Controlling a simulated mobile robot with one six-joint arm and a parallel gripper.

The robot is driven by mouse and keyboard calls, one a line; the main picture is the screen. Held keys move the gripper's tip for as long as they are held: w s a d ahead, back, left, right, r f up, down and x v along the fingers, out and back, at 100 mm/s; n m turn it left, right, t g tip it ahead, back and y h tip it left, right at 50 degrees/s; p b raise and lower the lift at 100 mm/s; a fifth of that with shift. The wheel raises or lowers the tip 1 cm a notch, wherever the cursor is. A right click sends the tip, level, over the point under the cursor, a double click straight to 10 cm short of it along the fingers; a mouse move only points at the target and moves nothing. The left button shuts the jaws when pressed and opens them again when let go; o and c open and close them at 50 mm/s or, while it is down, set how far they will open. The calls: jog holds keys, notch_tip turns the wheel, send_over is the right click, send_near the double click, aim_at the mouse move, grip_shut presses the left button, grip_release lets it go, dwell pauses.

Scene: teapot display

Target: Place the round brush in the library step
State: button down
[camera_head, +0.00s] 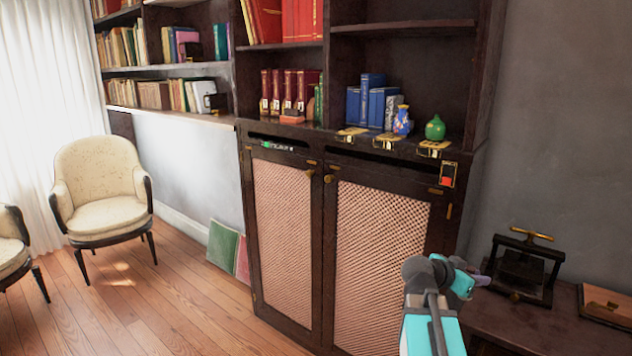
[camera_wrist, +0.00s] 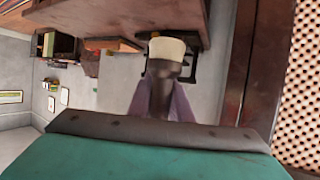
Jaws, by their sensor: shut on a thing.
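My gripper (camera_head: 482,274) is in front of the right mesh door of the dark cabinet, near its right edge and left of the low brown surface. In the wrist view, its purple fingers (camera_wrist: 163,102) are shut on the round brush (camera_wrist: 167,50), which has a pale cream head and a dark grey shaft. The cream end points away from the gripper. In the head view the brush is too small or hidden to make out. I cannot identify the library step in either view.
The dark cabinet (camera_head: 328,180) bears brass fittings, a green vase (camera_head: 435,128), a blue vase (camera_head: 403,121) and books. A black press (camera_head: 522,268) stands on the brown surface at right. Cream chairs (camera_head: 103,190) stand at left, with clear wooden floor in front.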

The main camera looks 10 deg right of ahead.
jog(key=w+a+r+n+t+y+p, duration=0.1)
jog(key=w+a+r+n+t+y, duration=0.2)
jog(key=w+a, duration=0.4)
jog(key=w+a+r+n+t+y+p, duration=0.1)
jog(key=w+a+r+n+t+y, duration=0.3)
jog(key=a, duration=1.7)
jog(key=w+a+r+n+t+y+p, duration=0.2)
jog(key=w+a+n+y, duration=0.4)
jog(key=a, duration=0.8)
jog(key=w+r+n+t, duration=0.1)
jog(key=w+n+t, duration=0.1)
jog(key=w, duration=0.2)
jog(key=shift+r+n, duration=0.3)
jog(key=shift+r, duration=0.1)
jog(key=shift+w+a, duration=0.1)
jog(key=shift+a, duration=0.05)
